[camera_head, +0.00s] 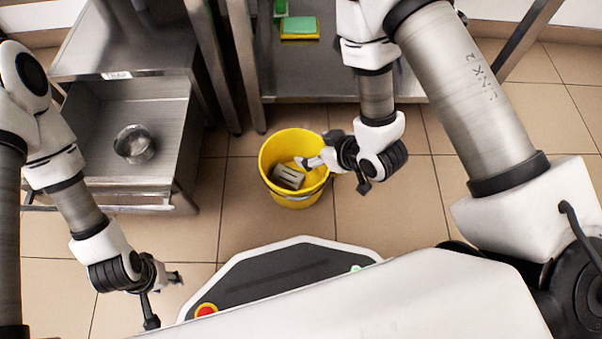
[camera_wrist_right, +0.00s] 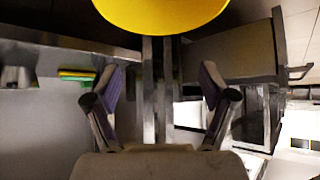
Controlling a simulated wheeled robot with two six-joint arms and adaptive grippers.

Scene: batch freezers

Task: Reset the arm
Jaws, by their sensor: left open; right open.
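My right gripper (camera_head: 333,176) is open and empty, at the right side of a yellow bucket (camera_head: 297,202) on the floor. One of its fingers overlaps the bucket's rim in the head view. In the right wrist view both fingers of my right gripper (camera_wrist_right: 158,78) are spread apart, with nothing between them. The yellow bucket (camera_wrist_right: 160,10) fills the top of that view. A grey object (camera_head: 288,177) lies inside the bucket. My left gripper (camera_head: 166,299) is open and empty at the lower left, above the floor beside my base.
A metal cabinet (camera_head: 125,48) with an open tray drawer (camera_head: 90,180) stands on the left; a round metal container (camera_head: 134,144) is in the drawer. A metal table (camera_head: 335,75) at the back carries green and yellow sponges (camera_head: 299,27). Tiled floor (camera_head: 190,235) is clear left of the bucket.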

